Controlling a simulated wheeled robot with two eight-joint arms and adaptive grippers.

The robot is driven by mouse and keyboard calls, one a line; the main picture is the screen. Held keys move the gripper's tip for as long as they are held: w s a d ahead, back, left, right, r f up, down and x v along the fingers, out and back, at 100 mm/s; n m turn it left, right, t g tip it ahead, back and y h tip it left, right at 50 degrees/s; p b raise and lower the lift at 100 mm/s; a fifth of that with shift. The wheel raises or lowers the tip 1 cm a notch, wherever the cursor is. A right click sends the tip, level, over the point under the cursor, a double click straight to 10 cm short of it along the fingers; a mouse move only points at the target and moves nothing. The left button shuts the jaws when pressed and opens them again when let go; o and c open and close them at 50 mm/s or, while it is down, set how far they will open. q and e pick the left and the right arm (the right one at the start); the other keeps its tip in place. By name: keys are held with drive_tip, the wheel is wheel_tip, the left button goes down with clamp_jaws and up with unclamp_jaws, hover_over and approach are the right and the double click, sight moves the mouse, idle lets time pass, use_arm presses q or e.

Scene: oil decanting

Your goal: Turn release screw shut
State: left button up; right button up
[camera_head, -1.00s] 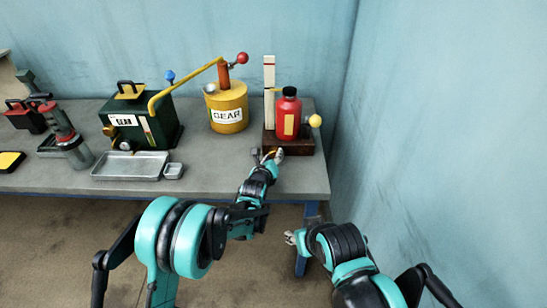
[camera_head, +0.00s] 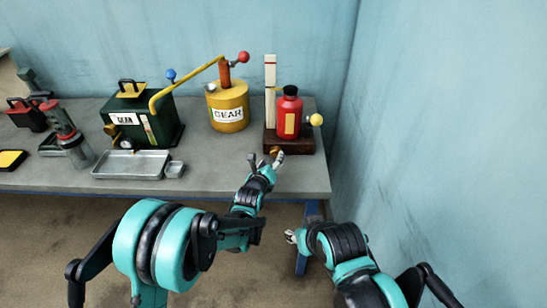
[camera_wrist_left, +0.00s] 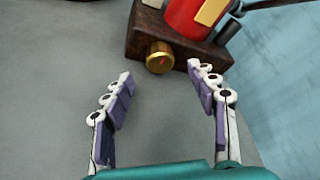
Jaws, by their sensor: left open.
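The release screw (camera_wrist_left: 159,58) is a brass knob with a red mark on the front face of a dark brown base (camera_wrist_left: 190,48). In the head view the screw (camera_head: 275,150) shows just beyond my left fingers. A red bottle-shaped body (camera_head: 289,112) stands upright on the base (camera_head: 303,144). My left gripper (camera_head: 265,158) is open and empty in front of the screw. In the left wrist view the screw lies ahead of the spread fingertips (camera_wrist_left: 165,76), between their lines and apart from both. My right gripper (camera_head: 290,237) is low, off the table's front edge; its jaws are too small to read.
A yellow GEAR drum (camera_head: 228,108) with a lever, a green container (camera_head: 143,118) and a grey tray (camera_head: 130,165) stand left on the table (camera_head: 215,178). A white post (camera_head: 270,85) and a yellow ball (camera_head: 316,120) flank the red body. A blue wall is close right.

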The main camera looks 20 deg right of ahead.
use_arm(q)
drive_tip(key=shift+v, duration=1.6)
drive_tip(key=s+a+r+n+g+y, duration=0.1)
drive_tip(key=s+a+r+n, duration=0.2)
drive_tip(key=a+n, duration=0.35)
drive_tip(key=s+a+r+n+g+y, duration=0.1)
drive_tip(key=s+a+r+n+y, duration=0.1)
drive_tip(key=s+a+n, duration=0.45)
drive_tip(key=s+a+r+n+y, duration=0.1)
drive_tip(key=a+r+n, duration=0.25)
drive_tip(key=a, duration=0.55)
drive_tip(key=s+a+f+n+g+y, duration=0.1)
drive_tip(key=s+a+n, duration=0.5)
drive_tip(key=s+n, duration=0.3)
drive_tip(key=s+a+f+n+g+y, duration=0.2)
drive_tip(key=s+a+n, duration=0.4)
drive_tip(key=s+n, duration=0.3)
drive_tip(key=shift+s+a+f+g, duration=0.2)
drive_tip(key=shift+s+f+g, duration=0.15)
drive_tip(key=shift+s, duration=0.15)
